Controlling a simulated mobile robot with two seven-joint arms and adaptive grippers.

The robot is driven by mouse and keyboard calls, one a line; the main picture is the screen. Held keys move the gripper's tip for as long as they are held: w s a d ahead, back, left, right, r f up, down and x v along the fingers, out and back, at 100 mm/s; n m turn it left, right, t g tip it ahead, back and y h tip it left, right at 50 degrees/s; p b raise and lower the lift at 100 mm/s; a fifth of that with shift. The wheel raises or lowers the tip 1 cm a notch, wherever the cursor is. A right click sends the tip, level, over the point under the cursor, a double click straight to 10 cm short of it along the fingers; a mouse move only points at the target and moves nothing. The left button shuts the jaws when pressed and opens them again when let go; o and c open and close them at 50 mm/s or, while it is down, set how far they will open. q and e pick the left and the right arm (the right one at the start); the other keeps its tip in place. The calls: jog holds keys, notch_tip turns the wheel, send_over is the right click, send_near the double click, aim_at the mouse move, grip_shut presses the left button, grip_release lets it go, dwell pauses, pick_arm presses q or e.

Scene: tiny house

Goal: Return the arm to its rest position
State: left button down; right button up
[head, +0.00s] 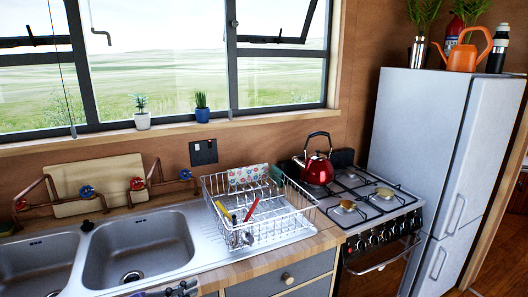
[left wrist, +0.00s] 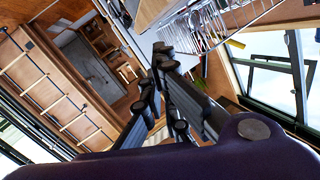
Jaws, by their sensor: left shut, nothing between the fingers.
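My left gripper (head: 178,289) shows only in part at the bottom edge of the head view, in front of the counter below the sink. In the left wrist view my left gripper (left wrist: 163,62) has its dark fingers together, with nothing between them. The wrist picture is strongly tilted, with the dish rack (left wrist: 225,28) beyond the fingertips. My right gripper is in neither view.
In the head view, a wire dish rack (head: 291,209) with utensils stands right of the double sink (head: 190,232). A red kettle (head: 317,168) sits on the stove (head: 362,210). A tall fridge (head: 415,130) stands at the right.

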pick_arm(q)
jog(key=s+a+f+n+t+y, duration=0.25)
jog(key=s+f+n+y, duration=0.75)
jog(key=s+f, duration=0.6)
jog(key=s+d+f+n+g+y, duration=0.1)
jog(key=s+f+g, duration=0.1)
jog(key=s+f, duration=0.3)
jog(key=s+d+f+n+g, duration=0.1)
jog(key=s+f+g, duration=0.2)
jog(key=s, duration=1)
jog(key=shift+f+n+g+y+p, duration=0.35)
jog(key=shift+f+n+y+p, duration=0.1)
jog(key=shift+f, duration=0.45)
